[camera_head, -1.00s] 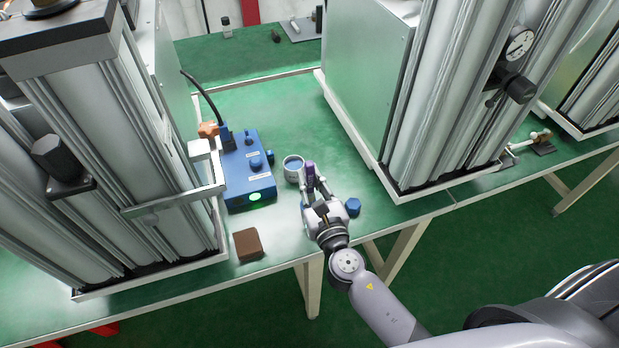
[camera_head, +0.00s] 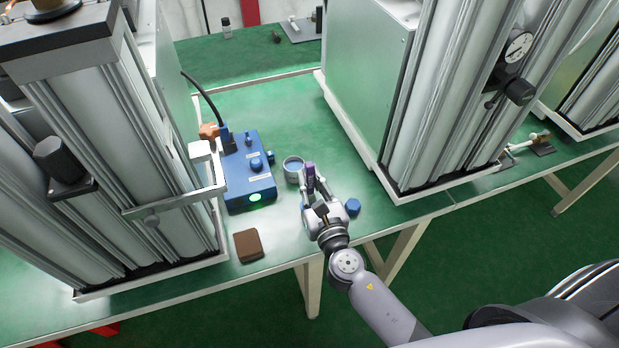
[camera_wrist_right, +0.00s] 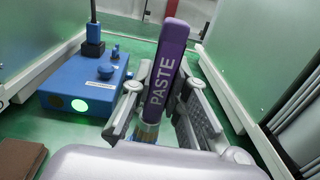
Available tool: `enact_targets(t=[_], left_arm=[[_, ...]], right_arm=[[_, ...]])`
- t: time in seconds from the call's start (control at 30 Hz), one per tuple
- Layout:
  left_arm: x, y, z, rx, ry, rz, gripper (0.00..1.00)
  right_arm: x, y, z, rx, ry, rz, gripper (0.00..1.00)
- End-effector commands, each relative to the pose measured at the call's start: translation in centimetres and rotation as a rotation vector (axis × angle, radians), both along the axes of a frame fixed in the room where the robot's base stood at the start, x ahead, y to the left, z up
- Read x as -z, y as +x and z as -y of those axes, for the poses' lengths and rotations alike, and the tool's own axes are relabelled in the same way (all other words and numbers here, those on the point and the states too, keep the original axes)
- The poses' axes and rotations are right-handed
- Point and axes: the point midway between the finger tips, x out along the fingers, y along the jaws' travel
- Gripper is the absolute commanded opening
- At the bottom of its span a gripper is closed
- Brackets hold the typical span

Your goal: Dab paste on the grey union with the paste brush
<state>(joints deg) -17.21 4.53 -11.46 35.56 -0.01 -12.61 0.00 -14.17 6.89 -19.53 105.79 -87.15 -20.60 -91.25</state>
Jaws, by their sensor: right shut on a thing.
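The paste brush has a purple handle (camera_head: 310,171). In the right wrist view the handle (camera_wrist_right: 165,70) reads PASTE and stands nearly upright, with a tan lower part. My right gripper (camera_head: 316,188) is shut on it, over the bench just right of a small round grey pot (camera_head: 293,167). The brush tip is hidden in both views. I cannot pick out the grey union with certainty. A small pale fitting with a brownish end (camera_head: 538,138) lies on the bench at the far right. My left gripper is not in view.
A blue box (camera_head: 248,185) with a lit green spot stands left of the pot. A blue hexagonal piece (camera_head: 353,206) lies right of the gripper. A brown block (camera_head: 248,244) sits near the front edge. Tall metal column units (camera_head: 95,150) flank the work area.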

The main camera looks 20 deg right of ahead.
Motion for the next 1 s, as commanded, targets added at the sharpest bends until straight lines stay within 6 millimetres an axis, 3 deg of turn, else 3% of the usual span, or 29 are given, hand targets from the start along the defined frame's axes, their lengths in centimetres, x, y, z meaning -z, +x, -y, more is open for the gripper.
enact_targets(t=[0.7,1.0], left_arm=[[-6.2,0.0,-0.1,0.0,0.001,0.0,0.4],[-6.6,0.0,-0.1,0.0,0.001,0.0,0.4]], right_arm=[[-6.3,0.0,0.0,0.0,0.0,0.003,0.0],[-6.7,0.0,0.0,0.0,0.0,0.003,0.0]])
